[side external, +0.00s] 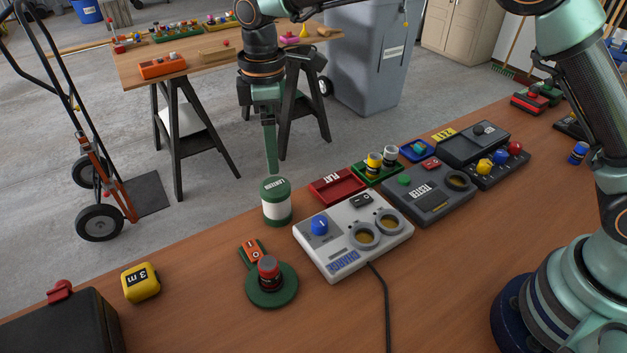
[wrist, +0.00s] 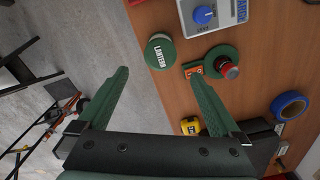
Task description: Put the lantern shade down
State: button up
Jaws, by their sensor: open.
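The lantern shade, a white cylinder with green bands and a green top lettered LANTERN (side external: 276,203), stands upright on the wooden bench near its far edge. In the wrist view its round green top (wrist: 160,51) lies just beyond and between my fingertips. My gripper (side external: 271,170) is over the shade, pointing down, with its tip slightly above the top. In the wrist view my gripper (wrist: 160,76) has its two green fingers spread wide with nothing between them. A round green base (side external: 271,286) with a red-topped dark post and an orange I/O tab sits in front of the shade.
A grey console (side external: 353,234) with a blue knob stands right of the shade, its cable running forward. A yellow tape measure (side external: 141,283) and black case (side external: 62,325) are left. Bare bench lies between.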

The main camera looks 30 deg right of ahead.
jog(key=s+d+r+m+t, duration=0.1)
jog(key=s+d+r+m, duration=0.2)
jog(key=d+r, duration=0.3)
jog(key=s+d+r+m+t, duration=0.25)
jog(key=d+r+m, duration=0.2)
jog(key=d, duration=0.35)
jog(key=s+d+f+m+t, duration=0.1)
jog(key=s+d+m+t, duration=0.1)
jog(key=s+d+m, duration=0.4)
jog(key=s+d, duration=0.4)
jog(key=s, duration=0.2)
jog(key=shift+f, duration=0.3)
